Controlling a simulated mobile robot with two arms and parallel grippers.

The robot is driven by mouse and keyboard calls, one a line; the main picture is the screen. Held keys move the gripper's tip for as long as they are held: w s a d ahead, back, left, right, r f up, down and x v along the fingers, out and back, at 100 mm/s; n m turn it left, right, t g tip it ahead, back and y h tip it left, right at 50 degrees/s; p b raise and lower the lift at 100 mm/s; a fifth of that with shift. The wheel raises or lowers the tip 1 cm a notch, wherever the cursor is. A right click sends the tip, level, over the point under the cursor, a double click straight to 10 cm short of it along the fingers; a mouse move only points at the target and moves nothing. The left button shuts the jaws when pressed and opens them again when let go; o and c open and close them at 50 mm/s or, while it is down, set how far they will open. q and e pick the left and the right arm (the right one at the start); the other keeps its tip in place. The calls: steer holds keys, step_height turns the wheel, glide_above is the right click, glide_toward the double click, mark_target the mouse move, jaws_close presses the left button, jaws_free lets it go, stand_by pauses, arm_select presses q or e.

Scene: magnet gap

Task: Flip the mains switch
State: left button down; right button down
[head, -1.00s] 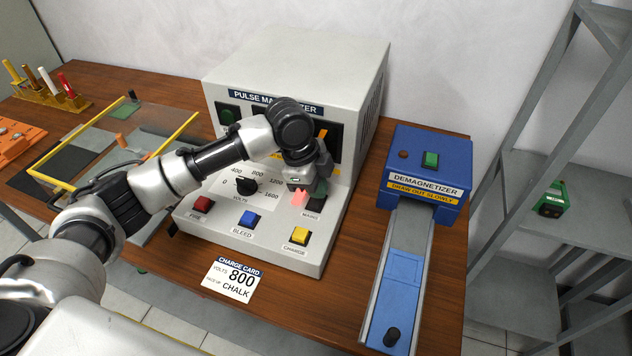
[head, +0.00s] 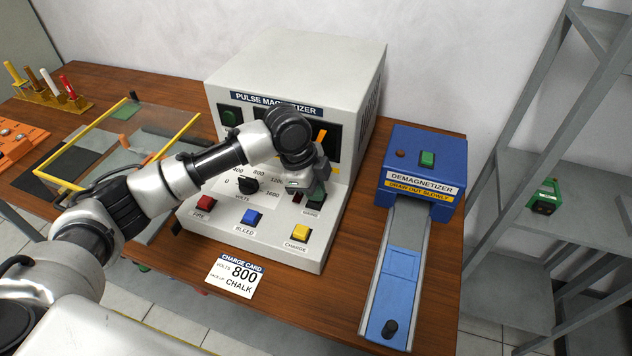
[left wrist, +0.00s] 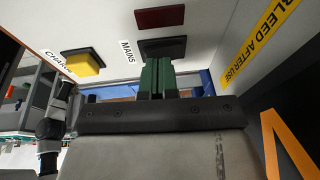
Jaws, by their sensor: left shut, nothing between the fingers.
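The mains switch, a black square rocker, sits on the sloping front panel of the pulse magnetizer (head: 345,215), above the MAINS label. It shows in the left wrist view (left wrist: 162,47), with its near side hidden by my fingers. A dark red, unlit square lamp (left wrist: 160,18) sits beside it and also shows in the head view (head: 297,197). My left gripper (head: 318,197) is over the switch. Its green fingers (left wrist: 157,80) are shut with nothing between them, tips at or very near the rocker; I cannot tell if they touch.
Red FIRE (head: 205,203), blue BLEED (head: 250,217) and yellow CHARGE (head: 300,232) buttons lie near the panel's front edge. The volts dial (head: 247,185) is left of my gripper. The demagnetizer (head: 425,165) stands to the right. A charge card (head: 235,275) lies in front.

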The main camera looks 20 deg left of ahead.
arm_select(q)
steer(key=shift+s, duration=0.1)
steer(key=shift+r, duration=0.1)
steer(key=v, duration=1)
steer(key=shift+r, duration=0.3)
steer(key=shift+a+f, duration=0.1)
